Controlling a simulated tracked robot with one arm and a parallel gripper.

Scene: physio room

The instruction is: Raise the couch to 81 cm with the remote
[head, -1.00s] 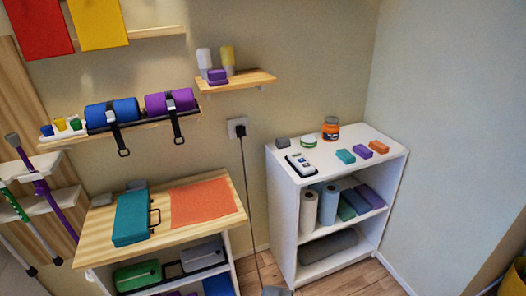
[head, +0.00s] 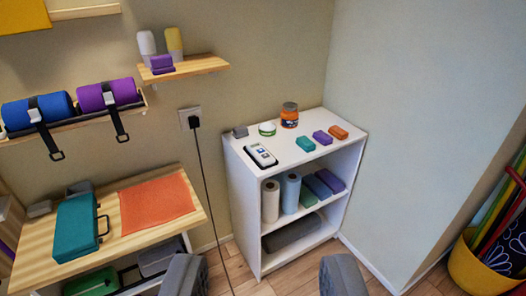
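My gripper (head: 264,276) shows at the bottom of the view as two grey fingers spread wide apart. Nothing is between the fingers except floor and the lower part of the shelf unit. The gripper is well short of the remote. The couch is not in view.
A wooden bench (head: 110,225) is at left, a yellow bucket (head: 478,270) at right. A cable (head: 207,200) hangs left of the shelf.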

